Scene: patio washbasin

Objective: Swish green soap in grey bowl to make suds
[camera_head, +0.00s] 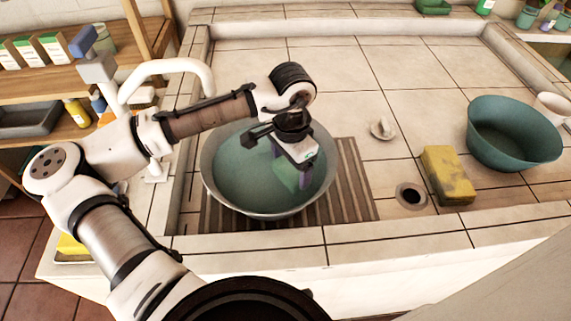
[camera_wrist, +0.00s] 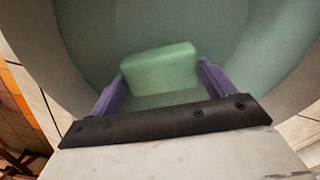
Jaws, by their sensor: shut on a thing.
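The grey bowl (camera_head: 226,197) stands on a slatted rack in the tiled basin and holds greenish water. My gripper (camera_head: 292,190) reaches down into the bowl on its right side. Its purple fingers are shut on the green soap (camera_head: 284,174), a pale green block. In the wrist view the soap (camera_wrist: 160,68) sits between the two purple fingers (camera_wrist: 160,88), with the bowl's greenish water around it. The soap's lower part is at or in the water; I cannot tell how deep. The gripper covers part of the bowl's right inside.
A slatted rack (camera_head: 352,187) lies under the bowl. To the right are a drain hole (camera_head: 410,195), a yellow sponge (camera_head: 447,174) and a teal basin (camera_head: 512,134). A white faucet (camera_head: 165,70) arches at the left. The tiles behind the bowl are mostly clear.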

